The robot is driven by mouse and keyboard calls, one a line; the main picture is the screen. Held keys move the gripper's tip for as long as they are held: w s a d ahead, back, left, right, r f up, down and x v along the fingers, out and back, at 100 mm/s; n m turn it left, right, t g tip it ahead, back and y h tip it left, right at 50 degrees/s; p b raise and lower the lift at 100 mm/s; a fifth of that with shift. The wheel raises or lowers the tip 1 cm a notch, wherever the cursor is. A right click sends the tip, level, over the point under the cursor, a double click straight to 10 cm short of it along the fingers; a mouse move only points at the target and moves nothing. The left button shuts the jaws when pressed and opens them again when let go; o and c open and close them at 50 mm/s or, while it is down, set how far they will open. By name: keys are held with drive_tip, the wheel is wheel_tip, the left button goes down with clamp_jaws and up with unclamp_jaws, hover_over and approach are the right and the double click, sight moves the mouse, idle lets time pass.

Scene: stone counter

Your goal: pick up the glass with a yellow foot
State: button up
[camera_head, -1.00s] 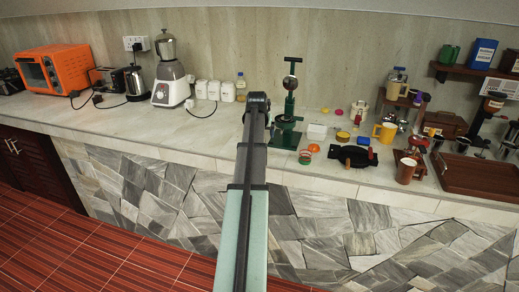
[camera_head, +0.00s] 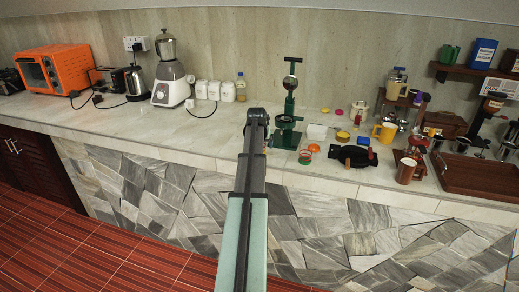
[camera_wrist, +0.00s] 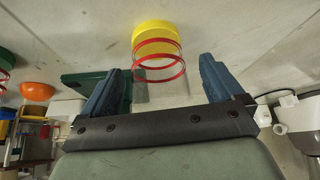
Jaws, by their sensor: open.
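The glass with a yellow foot (camera_wrist: 157,36) shows in the wrist view at the upper middle. It is clear, with red rings around its wall. My gripper (camera_wrist: 160,68) is open, with one blue finger to each side of the glass's ringed end in the picture. I cannot tell how deep the glass sits between the fingers, and I see no contact. In the head view my arm's end (camera_head: 257,115) hides the fingers and most or all of this glass.
A green-footed glass with red rings (camera_head: 305,157) stands to the right of my arm. The green press (camera_head: 287,128) stands close behind. An orange bowl (camera_wrist: 36,91) shows left in the wrist view. A blender (camera_head: 170,75) stands left; the counter (camera_head: 120,112) before it is clear.

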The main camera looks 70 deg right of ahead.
drive_tip(key=shift+c, duration=0.2)
drive_tip(key=c, duration=1.1)
drive_tip(key=shift+r, duration=0.1)
